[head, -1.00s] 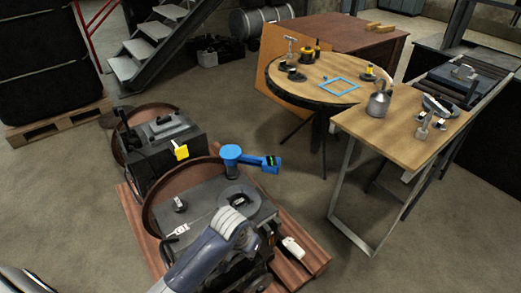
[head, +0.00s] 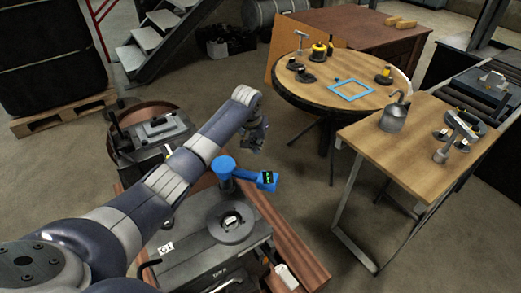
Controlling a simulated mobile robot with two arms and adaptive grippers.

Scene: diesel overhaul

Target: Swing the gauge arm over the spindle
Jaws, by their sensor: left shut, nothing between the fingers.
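The blue gauge arm (head: 245,175) reaches right from a round blue post top (head: 224,166) and ends in a block with a dark display showing green marks. It stands at the back of a grey machine. A dark round disc with a bright centre (head: 231,221), which looks like the spindle, sits on the machine in front of it. The gauge arm points to the right, not over this disc. My left gripper (head: 251,146) is shut and empty in the air, above and beyond the gauge in the picture, apart from it. My right gripper is not in view.
A second grey machine (head: 155,132) stands behind, partly hidden by my left arm. A round table (head: 310,92) holds a blue frame and small tools. A wooden bench (head: 400,150) at right carries an oil can (head: 395,117). Floor between is clear.

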